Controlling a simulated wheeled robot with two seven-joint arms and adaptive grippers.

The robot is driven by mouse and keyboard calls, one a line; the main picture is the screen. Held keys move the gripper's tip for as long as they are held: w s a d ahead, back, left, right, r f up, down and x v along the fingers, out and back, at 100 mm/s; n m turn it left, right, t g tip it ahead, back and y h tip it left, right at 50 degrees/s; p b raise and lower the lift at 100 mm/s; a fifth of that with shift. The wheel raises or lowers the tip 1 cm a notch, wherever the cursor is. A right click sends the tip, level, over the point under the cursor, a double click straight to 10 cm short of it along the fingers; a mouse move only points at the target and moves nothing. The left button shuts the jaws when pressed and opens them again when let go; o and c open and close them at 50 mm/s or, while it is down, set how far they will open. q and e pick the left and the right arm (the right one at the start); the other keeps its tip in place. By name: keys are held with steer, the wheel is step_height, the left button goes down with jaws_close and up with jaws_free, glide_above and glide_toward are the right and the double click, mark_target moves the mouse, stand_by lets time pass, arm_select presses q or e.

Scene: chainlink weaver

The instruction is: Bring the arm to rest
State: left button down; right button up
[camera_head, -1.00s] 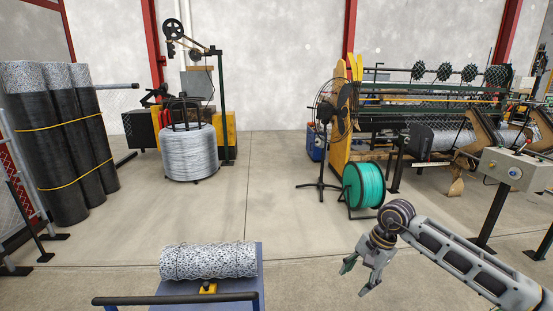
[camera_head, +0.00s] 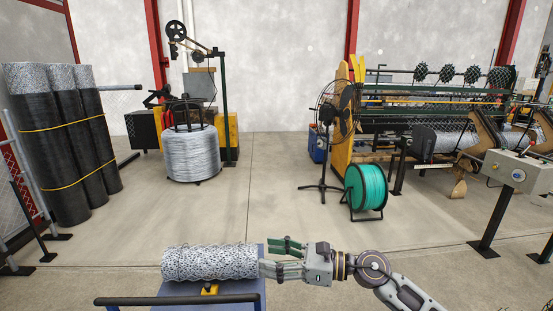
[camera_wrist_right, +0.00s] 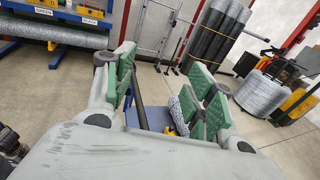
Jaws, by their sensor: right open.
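My right gripper (camera_head: 276,258) is at the lower middle of the head view, its arm coming in from the lower right. Its green-padded fingers point left, close to the right end of a roll of wire mesh (camera_head: 210,262) on a blue cart (camera_head: 180,290); I cannot tell whether they touch it. In the right wrist view the gripper (camera_wrist_right: 165,95) has its fingers apart and nothing is held between them. The mesh roll (camera_wrist_right: 188,102) shows partly behind the right-hand fingers. My left gripper is not in view.
A green wire spool (camera_head: 366,187) and a fan (camera_head: 325,120) stand beyond the arm. A control box on a post (camera_head: 515,170) stands at the right, by the weaving machine (camera_head: 430,110). A wire coil (camera_head: 192,153) stands further back. The middle floor is clear.

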steer(key=w+d+r+m+t+h, duration=0.35)
steer(key=m+t, duration=0.45)
steer(key=m, duration=0.4)
steer(key=w+d+r+m+t+h, duration=0.25)
steer(key=d+m+t, duration=0.35)
steer(key=m, duration=0.6)
steer(key=s+d+f+m+g+h, duration=0.2)
steer(key=d+f+m+h, duration=0.4)
steer(key=f+m, duration=0.25)
steer(key=s+d+f+m+g+h, duration=0.1)
steer(key=s+d+f+m+h, duration=0.1)
steer(key=d+f+m+h, duration=0.5)
steer(key=s+f+m+g+y, duration=0.2)
steer(key=s+f+m+g, duration=0.9)
steer(key=s+f, duration=0.9)
steer(key=s+f+n+g, duration=0.1)
steer(key=s+f, duration=0.1)
steer(key=f, duration=1.4)
steer(key=s+f+g, duration=0.1)
steer(key=s+f, duration=0.1)
steer(key=f, duration=1.3)
steer(key=s+d+f, duration=0.2)
steer(key=s+f, duration=0.7)
steer(key=s, duration=0.2)
steer(key=s+d+f+g, duration=0.1)
steer(key=s+d+f, duration=0.1)
steer(key=s+f, duration=0.8)
steer(key=shift+s+d+f, duration=0.2)
steer(key=shift+s+d, duration=0.05)
steer(key=shift+s, duration=0.4)
